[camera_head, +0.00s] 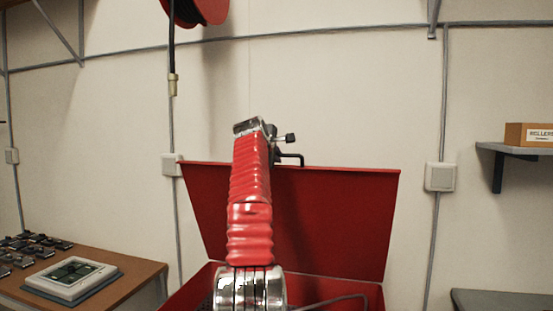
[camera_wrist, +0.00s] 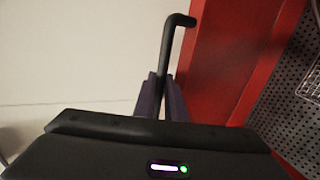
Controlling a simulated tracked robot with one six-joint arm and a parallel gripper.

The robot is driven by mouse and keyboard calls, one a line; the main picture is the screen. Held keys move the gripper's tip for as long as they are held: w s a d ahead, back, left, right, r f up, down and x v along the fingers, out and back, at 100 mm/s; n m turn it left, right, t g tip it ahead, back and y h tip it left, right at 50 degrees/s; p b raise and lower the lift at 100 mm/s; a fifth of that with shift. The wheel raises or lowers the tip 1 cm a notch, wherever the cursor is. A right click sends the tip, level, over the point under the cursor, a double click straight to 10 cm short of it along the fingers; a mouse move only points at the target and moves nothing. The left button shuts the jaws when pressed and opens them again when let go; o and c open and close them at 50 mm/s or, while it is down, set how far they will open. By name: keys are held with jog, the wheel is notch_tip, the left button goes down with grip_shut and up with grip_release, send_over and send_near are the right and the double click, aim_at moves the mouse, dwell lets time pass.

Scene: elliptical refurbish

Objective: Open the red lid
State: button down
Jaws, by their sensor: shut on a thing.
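The red lid (camera_head: 335,215) stands raised, close to upright, behind the red box (camera_head: 355,288) in the head view. In the wrist view the red lid (camera_wrist: 222,60) runs along the right of the handle. A black bent handle (camera_head: 291,157) sits at the lid's top edge; it also shows in the wrist view (camera_wrist: 170,40). My gripper (camera_wrist: 162,97) is shut on the handle, its purple fingers on either side of the bar. In the head view my red-sleeved arm hides part of the lid, and the fingers are mostly hidden behind the wrist.
A wooden table (camera_head: 120,290) at the left holds a white framed device (camera_head: 70,277) and several small dark items. A shelf (camera_head: 515,150) with a cardboard box (camera_head: 528,135) is on the right wall. A red reel (camera_head: 205,8) hangs above with a black hose (camera_head: 172,50).

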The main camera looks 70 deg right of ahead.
jog(key=shift+w, duration=0.15)
jog(key=c, duration=1.8)
grip_release()
jog(key=shift+a+r, duration=0.1)
jog(key=shift+a+r, duration=0.15)
jog(key=shift+a, duration=0.15)
jog(key=shift+v, duration=6.4)
